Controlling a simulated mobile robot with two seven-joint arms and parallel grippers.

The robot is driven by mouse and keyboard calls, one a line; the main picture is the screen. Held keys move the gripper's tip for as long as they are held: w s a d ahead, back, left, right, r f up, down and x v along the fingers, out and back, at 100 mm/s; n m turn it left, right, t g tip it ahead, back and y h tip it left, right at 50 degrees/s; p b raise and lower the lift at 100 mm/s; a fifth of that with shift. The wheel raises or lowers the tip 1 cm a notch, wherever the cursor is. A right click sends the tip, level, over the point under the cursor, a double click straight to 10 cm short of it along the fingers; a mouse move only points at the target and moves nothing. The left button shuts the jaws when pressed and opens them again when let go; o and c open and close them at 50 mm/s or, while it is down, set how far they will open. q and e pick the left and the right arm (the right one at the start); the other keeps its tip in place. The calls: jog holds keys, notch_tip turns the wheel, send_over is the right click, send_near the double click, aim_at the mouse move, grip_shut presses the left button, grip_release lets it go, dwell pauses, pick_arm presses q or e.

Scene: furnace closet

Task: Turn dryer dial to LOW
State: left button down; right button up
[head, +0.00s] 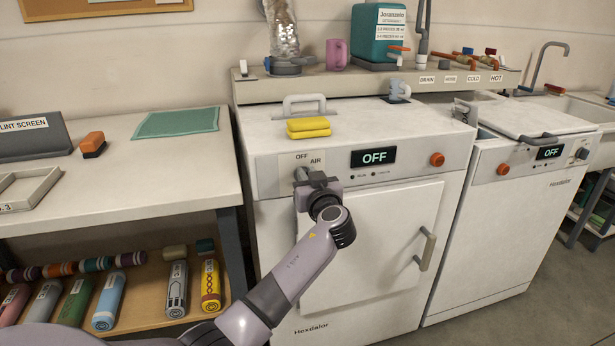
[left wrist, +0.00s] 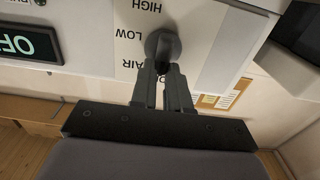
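The dryer (head: 350,135) has a white front panel, and its display (head: 373,157) reads OFF. The grey dial sits at the panel's left end, with OFF and AIR labels above it in the head view. In the left wrist view the dial (left wrist: 163,44) shows beside upside-down HIGH, LOW and AIR labels. My left gripper (head: 303,177) is at the dial. In the left wrist view, the fingertips of this gripper (left wrist: 163,72) lie on either side of the dial's raised grip and appear to pinch it. The dial's exact pointing is unclear. My right gripper is out of view.
An orange-red button (head: 437,159) is on the panel's right. Yellow sponges (head: 308,127) and a grey handle lie on the dryer top. The dryer door (head: 370,240) is shut. A washer (head: 510,200) stands right, a table (head: 130,180) left.

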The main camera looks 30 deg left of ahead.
pick_arm(q)
jog(key=shift+m, duration=0.3)
jog(key=m, duration=0.1)
jog(key=m+b, duration=0.1)
jog(key=m, duration=0.2)
jog(key=shift+w+d+f, duration=0.1)
jog(key=shift+w+d, duration=0.2)
jog(key=shift+w+d+f+m+p, duration=0.25)
jog(key=shift+m+p, duration=0.35)
jog(key=shift+m, duration=1.95)
jog(key=shift+a+f+m+p, duration=0.1)
jog(key=shift+f+m+p, duration=0.4)
jog(key=shift+m, duration=2)
jog(key=shift+w+d+f+m+p, duration=0.2)
jog(key=shift+m+p, duration=0.5)
jog(key=shift+m, duration=1.85)
jog(key=c, duration=1.1)
grip_release()
